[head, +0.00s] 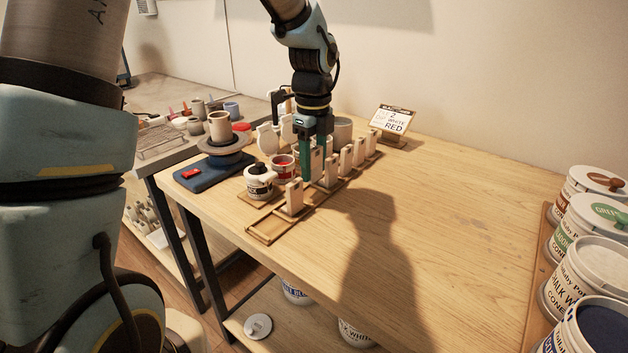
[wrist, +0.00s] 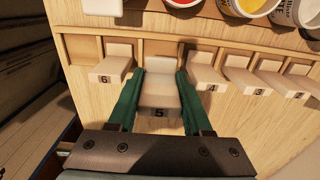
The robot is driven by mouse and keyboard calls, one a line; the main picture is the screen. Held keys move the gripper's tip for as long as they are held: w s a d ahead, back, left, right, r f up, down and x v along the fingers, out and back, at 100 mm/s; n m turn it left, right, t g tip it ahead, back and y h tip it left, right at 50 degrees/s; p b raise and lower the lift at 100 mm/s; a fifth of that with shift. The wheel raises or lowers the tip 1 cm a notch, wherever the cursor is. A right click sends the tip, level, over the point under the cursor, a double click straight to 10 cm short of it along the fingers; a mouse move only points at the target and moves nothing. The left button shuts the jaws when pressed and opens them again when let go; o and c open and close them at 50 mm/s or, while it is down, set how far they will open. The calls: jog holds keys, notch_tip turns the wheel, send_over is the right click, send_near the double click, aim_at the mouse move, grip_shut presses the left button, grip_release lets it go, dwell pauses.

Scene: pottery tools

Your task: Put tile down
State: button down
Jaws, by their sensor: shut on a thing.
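My gripper (wrist: 160,78) is shut on a pale tile marked 5 (wrist: 159,97), with one green finger on each side of it. The tile is at the wooden rack (wrist: 70,48), in line with its neighbours. I cannot tell whether its foot rests in the rack. In the head view my gripper (head: 316,158) points down over the rack (head: 262,232), and its fingers partly hide the tile. Tile 6 (wrist: 111,70) stands to the left in the wrist view, and tile 4 (wrist: 207,80) stands close by the right finger.
More tiles (head: 346,159) stand along the rack. Glaze pots (head: 260,184) stand behind it, and a sign reading WHITE and RED (head: 392,120) stands at the back. The tabletop (head: 440,210) to the right is clear. Large labelled buckets (head: 600,262) line the right edge.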

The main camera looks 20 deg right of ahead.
aim_at(313, 183)
jog(key=shift+f+p, duration=0.4)
jog(key=shift+f, duration=1.9)
jog(key=shift+f, duration=0.15)
jog(key=c, duration=0.6)
grip_release()
notch_tip(313, 183, up, 12)
jog(key=shift+r+b, duration=0.15)
jog(key=shift+b, duration=0.75)
